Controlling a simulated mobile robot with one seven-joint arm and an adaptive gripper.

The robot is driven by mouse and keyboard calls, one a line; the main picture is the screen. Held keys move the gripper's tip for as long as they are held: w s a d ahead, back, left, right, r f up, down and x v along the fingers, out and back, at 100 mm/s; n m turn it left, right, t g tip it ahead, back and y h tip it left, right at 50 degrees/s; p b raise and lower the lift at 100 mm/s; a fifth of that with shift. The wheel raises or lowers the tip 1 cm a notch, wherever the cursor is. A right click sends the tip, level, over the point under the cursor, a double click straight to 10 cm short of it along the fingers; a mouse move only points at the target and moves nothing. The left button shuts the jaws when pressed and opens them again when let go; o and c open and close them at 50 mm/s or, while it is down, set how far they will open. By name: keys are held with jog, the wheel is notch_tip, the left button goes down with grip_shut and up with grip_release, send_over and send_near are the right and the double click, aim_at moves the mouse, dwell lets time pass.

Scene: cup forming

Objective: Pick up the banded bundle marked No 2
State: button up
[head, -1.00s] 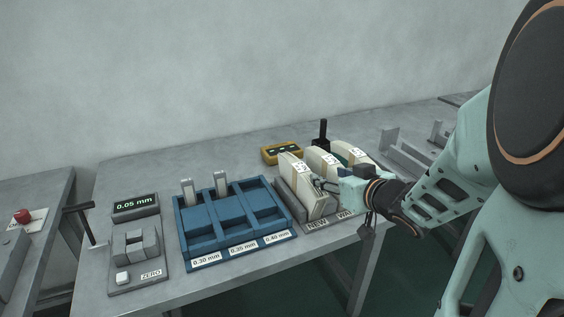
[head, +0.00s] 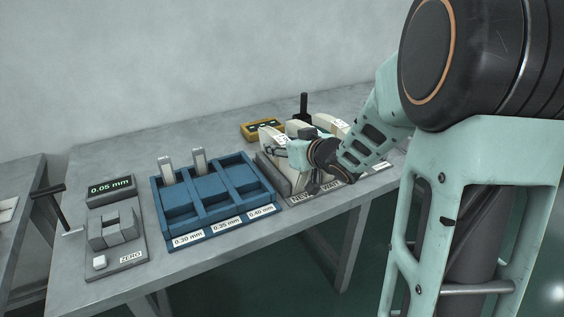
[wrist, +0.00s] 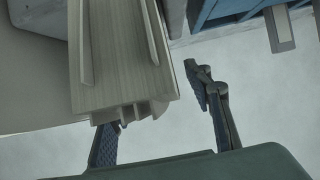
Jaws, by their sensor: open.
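Pale banded bundles stand in a grey tray (head: 273,177) on the bench, the nearest bundle (head: 268,136) partly behind my gripper. Another bundle (head: 337,128) shows behind my arm. Their markings are too small to read, so I cannot tell which is No 2. My gripper (head: 279,151) is open at the bundles' front side. In the wrist view, a layered bundle (wrist: 120,55) fills the upper left. One finger is partly hidden at its lower end; the other finger stands apart to its right. Nothing is clearly gripped.
A blue compartment tray (head: 168,238) with thickness labels stands left of the bundles. A gauge (head: 110,190) reading 0.05 mm is farther left. A yellow box (head: 256,130) and a dark upright post (head: 304,104) stand behind. Bare bench lies at the back left.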

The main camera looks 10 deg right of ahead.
jog(key=shift+w, duration=0.2)
grip_shut()
jog(key=shift+r, duration=0.15)
dwell(0.3)
